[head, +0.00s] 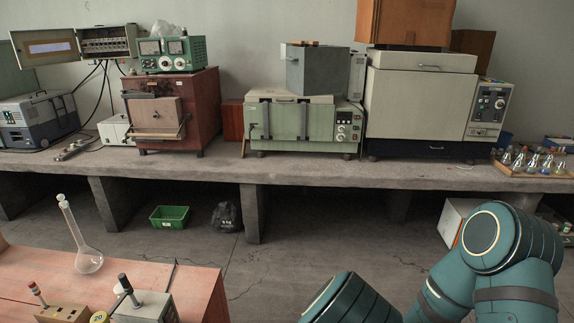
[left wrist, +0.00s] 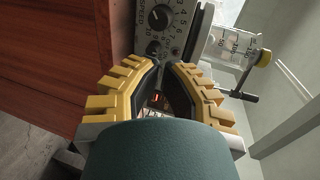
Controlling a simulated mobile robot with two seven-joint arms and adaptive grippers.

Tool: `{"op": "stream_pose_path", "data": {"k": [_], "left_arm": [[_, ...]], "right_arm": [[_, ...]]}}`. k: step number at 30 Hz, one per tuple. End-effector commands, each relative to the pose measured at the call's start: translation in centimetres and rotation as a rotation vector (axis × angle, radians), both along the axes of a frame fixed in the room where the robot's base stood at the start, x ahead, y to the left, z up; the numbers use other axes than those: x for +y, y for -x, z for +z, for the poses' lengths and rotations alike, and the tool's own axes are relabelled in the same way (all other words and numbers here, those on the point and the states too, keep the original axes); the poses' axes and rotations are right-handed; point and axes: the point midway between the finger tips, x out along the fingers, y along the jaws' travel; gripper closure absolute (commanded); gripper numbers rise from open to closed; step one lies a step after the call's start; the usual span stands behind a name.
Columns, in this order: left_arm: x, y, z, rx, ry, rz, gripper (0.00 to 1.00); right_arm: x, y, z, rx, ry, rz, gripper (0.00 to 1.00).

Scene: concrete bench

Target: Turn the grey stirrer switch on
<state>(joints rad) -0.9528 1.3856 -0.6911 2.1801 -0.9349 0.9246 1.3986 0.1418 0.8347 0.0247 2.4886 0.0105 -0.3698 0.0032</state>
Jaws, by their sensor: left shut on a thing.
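In the head view, a grey box (head: 146,306) with a black-topped lever stands on the wooden table. Neither gripper shows there.
The reddish wooden table (head: 205,285) bears a tall glass flask (head: 89,262) and a tan box (head: 62,313). A clear graduated part (left wrist: 234,45) and a black handle (left wrist: 240,95) are right of the panel. A loaded concrete bench (head: 300,174) stands behind, across open floor.

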Motion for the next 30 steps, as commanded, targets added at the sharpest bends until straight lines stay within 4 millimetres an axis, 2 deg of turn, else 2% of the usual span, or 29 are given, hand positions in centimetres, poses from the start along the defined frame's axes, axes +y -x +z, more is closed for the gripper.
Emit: {"op": "stream_pose_path", "data": {"k": [3, 12, 18, 30], "left_arm": [[1.6, -0.1, 0.1, 0.002, -0.002, 0.003, 1.0], [4.5, -0.3, -0.1, 0.001, -0.001, 0.001, 1.0], [5.2, -0.4, 0.0, 0.0, -0.001, 0.001, 1.0], [5.3, -0.3, 0.0, 0.001, -0.003, 0.003, 1.0]], "right_arm": [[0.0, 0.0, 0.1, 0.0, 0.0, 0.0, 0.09], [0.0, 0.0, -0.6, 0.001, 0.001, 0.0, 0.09], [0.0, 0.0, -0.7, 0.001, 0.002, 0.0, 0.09], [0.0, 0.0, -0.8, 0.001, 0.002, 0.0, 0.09]]}}
